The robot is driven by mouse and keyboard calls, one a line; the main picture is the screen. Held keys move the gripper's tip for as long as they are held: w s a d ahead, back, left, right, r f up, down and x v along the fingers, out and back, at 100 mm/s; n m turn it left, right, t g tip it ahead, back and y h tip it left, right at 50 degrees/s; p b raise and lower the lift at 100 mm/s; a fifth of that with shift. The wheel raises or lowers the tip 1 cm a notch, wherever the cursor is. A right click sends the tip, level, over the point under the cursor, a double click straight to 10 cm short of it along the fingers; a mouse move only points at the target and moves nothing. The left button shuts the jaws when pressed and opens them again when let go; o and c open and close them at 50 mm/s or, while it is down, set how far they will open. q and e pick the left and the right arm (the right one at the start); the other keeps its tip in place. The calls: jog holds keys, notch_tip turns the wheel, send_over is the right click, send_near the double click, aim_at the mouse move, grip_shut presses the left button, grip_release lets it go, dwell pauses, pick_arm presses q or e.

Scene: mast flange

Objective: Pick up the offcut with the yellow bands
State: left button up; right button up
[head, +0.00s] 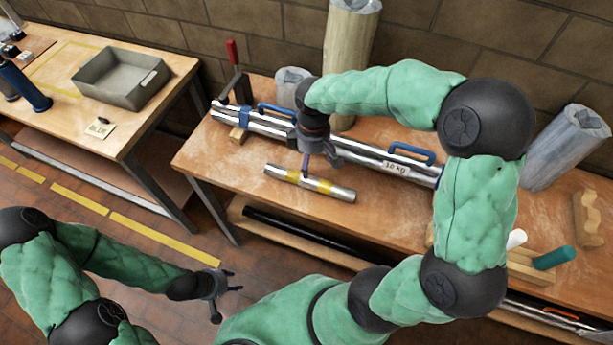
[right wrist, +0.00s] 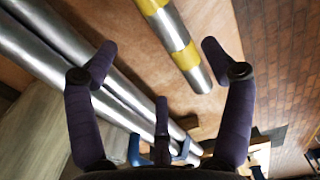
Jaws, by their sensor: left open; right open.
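The offcut (head: 310,183) is a short silver tube with two yellow bands. It lies on the right-hand workbench, in front of the long shiny tubes. My right gripper (head: 320,160) is open and empty, pointing down close to the offcut. In the right wrist view the offcut (right wrist: 178,45) shows in the gap between the open fingertips (right wrist: 158,55), closer to the right-hand finger. No finger is seen closed on it, and the height gap is hard to judge. My left gripper (head: 217,293) is open and empty, low over the floor at the left.
A red-handled clamp (head: 234,65) and upright rolls (head: 352,40) stand at the back. A grey tray (head: 122,78) sits on the left bench. The bench front near the offcut is clear.

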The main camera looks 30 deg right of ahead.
aim_at(312, 177)
notch_tip(312, 177, down, 4)
jog(key=shift+f+b, duration=0.1)
jog(key=shift+b, duration=0.4)
jog(key=f, duration=0.1)
jog(key=f+b, duration=0.1)
jog(key=f, duration=0.1)
jog(key=f+b, duration=0.1)
jog(key=f, duration=0.1)
jog(key=shift+s, duration=0.3)
jog(key=shift+r, duration=0.1)
jog(key=c, duration=1.4)
